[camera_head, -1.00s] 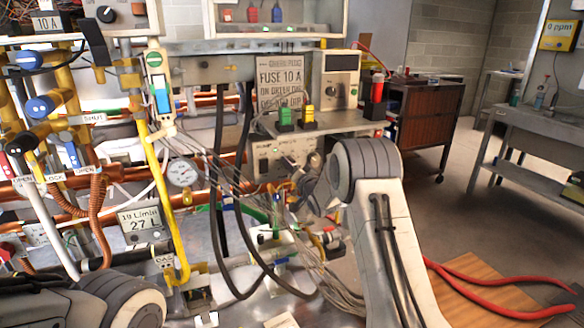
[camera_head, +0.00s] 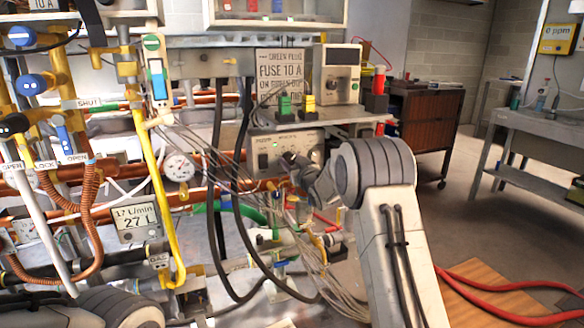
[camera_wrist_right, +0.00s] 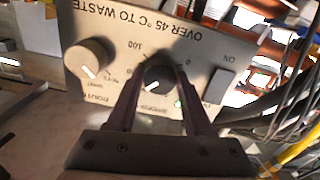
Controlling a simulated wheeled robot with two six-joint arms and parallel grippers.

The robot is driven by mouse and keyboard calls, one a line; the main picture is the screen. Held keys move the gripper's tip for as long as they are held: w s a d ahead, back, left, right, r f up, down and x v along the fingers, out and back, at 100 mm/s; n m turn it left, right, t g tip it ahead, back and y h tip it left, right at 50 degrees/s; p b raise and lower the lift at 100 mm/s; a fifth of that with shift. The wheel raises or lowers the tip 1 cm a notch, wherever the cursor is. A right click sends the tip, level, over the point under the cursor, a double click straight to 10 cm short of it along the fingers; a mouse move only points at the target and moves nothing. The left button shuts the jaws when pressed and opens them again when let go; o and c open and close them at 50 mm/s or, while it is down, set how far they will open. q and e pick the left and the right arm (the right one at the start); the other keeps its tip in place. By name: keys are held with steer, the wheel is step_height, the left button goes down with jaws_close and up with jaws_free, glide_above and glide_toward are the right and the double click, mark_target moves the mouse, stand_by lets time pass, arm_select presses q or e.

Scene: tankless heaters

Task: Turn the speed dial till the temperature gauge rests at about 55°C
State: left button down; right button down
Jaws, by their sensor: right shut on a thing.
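The speed dial (camera_wrist_right: 160,78) is a dark round knob with a white pointer mark on a grey control box (camera_wrist_right: 225,60), which is upside down in the right wrist view. My right gripper (camera_wrist_right: 158,85) is shut on this dial, one finger on each side. My left gripper is not visible.
A second, beige knob (camera_wrist_right: 88,58) and a switch (camera_wrist_right: 219,85) flank the dial. A flow display (camera_head: 136,217) reads 17 L/min and 27 L. Black hoses (camera_head: 212,190) and thin wires hang left of my right arm. Open floor lies to the right.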

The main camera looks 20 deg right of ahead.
steer(key=shift+n+b, duration=0.7)
steer(key=shift+n, duration=0.5)
steer(key=shift+c, duration=1.5)
jaws_free()
steer(key=s, duration=1)
steer(key=shift+s+d+p, duration=0.2)
steer(key=shift+s+p, duration=0.05)
steer(key=shift+p, duration=0.1)
